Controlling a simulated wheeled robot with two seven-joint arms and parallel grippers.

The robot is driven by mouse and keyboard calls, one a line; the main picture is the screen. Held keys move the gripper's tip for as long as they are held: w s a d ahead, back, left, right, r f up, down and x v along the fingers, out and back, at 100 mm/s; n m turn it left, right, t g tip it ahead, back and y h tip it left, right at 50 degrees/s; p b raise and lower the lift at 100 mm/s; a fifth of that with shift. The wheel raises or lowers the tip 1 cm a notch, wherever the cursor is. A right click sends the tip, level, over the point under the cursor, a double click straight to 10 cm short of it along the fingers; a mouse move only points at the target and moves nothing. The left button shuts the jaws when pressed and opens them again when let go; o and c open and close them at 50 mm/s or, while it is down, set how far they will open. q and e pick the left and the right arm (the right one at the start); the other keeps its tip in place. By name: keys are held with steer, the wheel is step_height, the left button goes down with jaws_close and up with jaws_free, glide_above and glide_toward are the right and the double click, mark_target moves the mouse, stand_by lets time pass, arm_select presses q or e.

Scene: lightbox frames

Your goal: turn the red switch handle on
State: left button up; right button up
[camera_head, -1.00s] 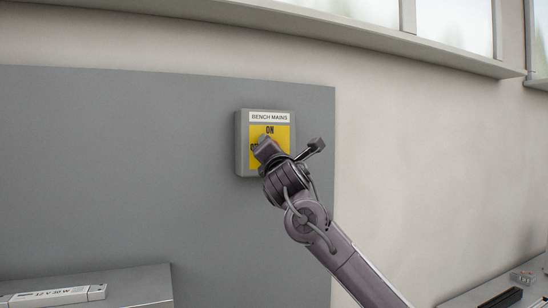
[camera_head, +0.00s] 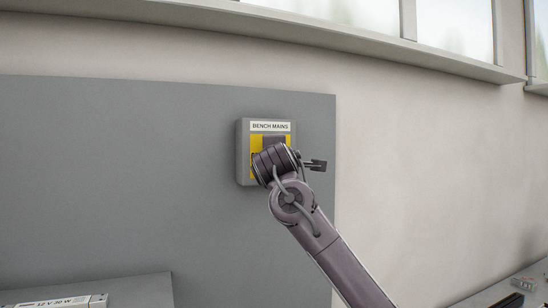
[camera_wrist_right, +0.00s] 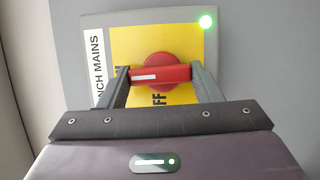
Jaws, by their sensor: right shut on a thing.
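The grey switch box (camera_head: 243,155) with a "BENCH MAINS" label and a yellow plate (camera_wrist_right: 185,40) hangs on the grey wall panel. In the right wrist view the red switch handle (camera_wrist_right: 172,73) lies between the two fingers of my right gripper (camera_wrist_right: 160,76), which is shut on it. The handle's white-marked end points toward the label side of the box. A green light (camera_wrist_right: 207,21) glows at the plate's corner. In the head view my right gripper (camera_head: 273,143) covers the handle. My left gripper is out of view.
The grey panel (camera_head: 120,160) around the box is clear. A grey surface (camera_head: 140,290) with a "12 V 30 W" unit (camera_head: 62,302) is at lower left. Small items (camera_head: 523,284) lie at lower right. A window sill (camera_head: 350,40) runs above.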

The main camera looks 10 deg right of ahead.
steer(key=shift+f, duration=0.1)
stand_by(0.5)
steer(key=o, duration=1)
steer(key=s+a+b, duration=0.1)
steer(key=s+b, duration=0.3)
steer(key=s, duration=0.3)
steer(key=shift+s+a, duration=0.25)
steer(key=shift+s, duration=0.05)
